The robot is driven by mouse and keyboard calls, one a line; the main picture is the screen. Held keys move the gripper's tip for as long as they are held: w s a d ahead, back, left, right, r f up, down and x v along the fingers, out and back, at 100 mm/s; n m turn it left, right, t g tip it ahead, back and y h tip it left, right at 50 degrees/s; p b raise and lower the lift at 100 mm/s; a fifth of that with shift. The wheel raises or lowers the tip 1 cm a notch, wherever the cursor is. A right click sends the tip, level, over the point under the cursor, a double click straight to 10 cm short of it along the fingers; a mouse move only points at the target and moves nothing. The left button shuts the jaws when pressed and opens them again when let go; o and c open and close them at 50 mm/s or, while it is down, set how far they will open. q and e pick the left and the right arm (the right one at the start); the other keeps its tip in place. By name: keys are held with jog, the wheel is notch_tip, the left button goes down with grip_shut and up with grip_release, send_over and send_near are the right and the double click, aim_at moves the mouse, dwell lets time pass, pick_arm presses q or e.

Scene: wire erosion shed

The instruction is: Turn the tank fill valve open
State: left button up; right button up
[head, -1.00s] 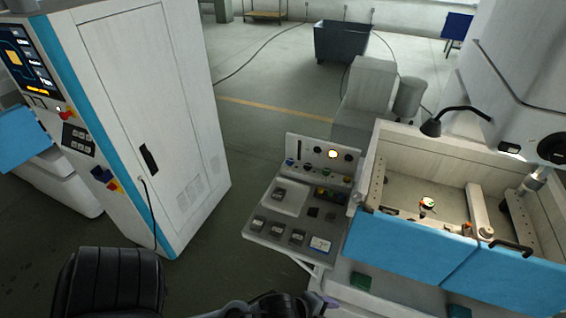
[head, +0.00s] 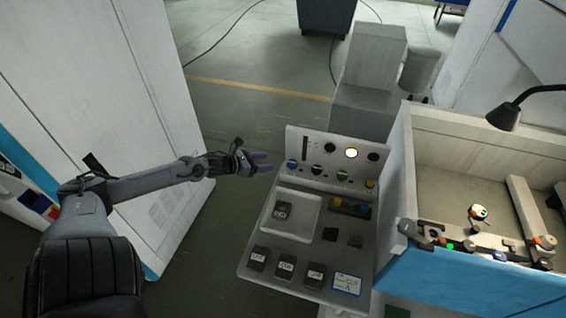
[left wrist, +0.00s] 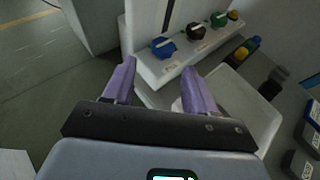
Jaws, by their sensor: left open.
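A control panel (head: 302,143) has a row of valve knobs along its raised back: a blue knob (head: 292,166), a black knob (head: 316,171), a green knob (head: 342,175) and a yellow one (head: 370,184). No readable label shows which is the tank fill valve. My left gripper (head: 262,161), with purple fingers, is open and empty just left of the blue knob, apart from it. In the left wrist view the blue knob (left wrist: 163,47) lies ahead between the open fingers (left wrist: 160,78), with the black knob (left wrist: 195,32) to its right. My right gripper is not in view.
The panel's desk holds a pale tray (head: 305,222) and several dark labelled blocks (head: 286,267). A blue-fronted machine tank (head: 450,285) stands close on the right. A tall white cabinet (head: 90,60) is on the left. Open floor (head: 235,110) lies behind.

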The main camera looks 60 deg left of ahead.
aim_at(289, 164)
pick_arm(q)
jog(key=x, duration=0.2)
jog(key=b+x, duration=0.1)
jog(key=x, duration=0.2)
jog(key=d+f+b+x, duration=0.1)
jog(key=x, duration=0.2)
jog(key=shift+x, duration=1.25)
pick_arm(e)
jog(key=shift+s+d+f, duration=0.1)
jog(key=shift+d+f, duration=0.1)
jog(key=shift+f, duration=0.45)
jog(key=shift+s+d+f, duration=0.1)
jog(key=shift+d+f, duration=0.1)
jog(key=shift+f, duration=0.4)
pick_arm(q)
jog(key=shift+f, duration=0.15)
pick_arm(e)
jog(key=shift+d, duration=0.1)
